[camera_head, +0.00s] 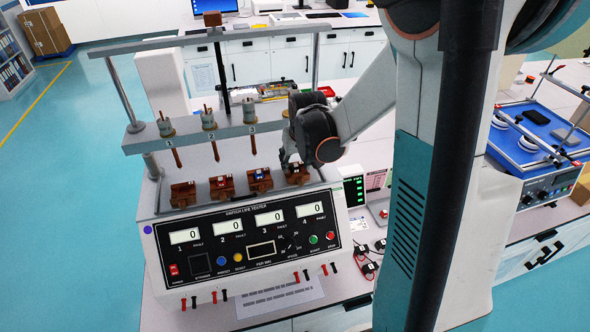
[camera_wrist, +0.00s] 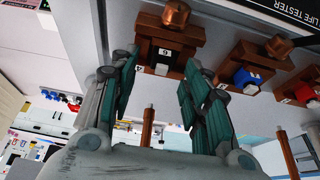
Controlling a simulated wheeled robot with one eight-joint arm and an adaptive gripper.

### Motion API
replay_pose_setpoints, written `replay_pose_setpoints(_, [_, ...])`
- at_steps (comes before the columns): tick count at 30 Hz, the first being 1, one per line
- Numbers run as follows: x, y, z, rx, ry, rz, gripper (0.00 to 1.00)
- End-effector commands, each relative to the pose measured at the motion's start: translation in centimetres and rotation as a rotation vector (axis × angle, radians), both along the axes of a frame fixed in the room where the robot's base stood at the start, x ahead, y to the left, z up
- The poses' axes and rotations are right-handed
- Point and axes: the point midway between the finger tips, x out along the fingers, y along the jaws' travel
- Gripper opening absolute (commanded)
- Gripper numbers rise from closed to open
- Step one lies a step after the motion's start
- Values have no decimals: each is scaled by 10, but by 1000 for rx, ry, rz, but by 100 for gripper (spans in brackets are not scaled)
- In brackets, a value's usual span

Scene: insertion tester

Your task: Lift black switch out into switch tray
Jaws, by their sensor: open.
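My gripper (camera_head: 291,160) is over the rightmost brown fixture (camera_head: 298,177) of the tester, pointing down. In the wrist view my gripper (camera_wrist: 159,72) is open, with a green-padded finger to each side of that fixture's near end. A black switch (camera_wrist: 163,51) sits in this brown fixture (camera_wrist: 190,35), between the finger lines, and nothing is clamped. In the head view my gripper mostly hides this switch. I cannot clearly make out the switch tray.
The fixtures alongside hold a blue switch (camera_wrist: 246,78) and a red switch (camera_head: 221,182). Plunger rods (camera_head: 213,150) hang above the fixtures from the tester's crossbar (camera_head: 190,133). A blue-topped machine (camera_head: 540,130) stands at right.

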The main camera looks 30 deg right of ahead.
Motion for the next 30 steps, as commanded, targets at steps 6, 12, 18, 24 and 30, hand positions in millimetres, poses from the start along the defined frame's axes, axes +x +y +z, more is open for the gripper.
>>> replay_pose_setpoints(6, [2, 0, -5, 0, 0, 0, 43])
replay_pose_setpoints(12, [1, 0, -4, 0, 0, 0, 24])
replay_pose_setpoints(18, [1, 0, -4, 0, 0, 0, 8])
replay_pose_setpoints(24, [1, 0, -4, 0, 0, 0, 8])
replay_pose_setpoints(30, [1, 0, 2, 0, 0, 0, 8])
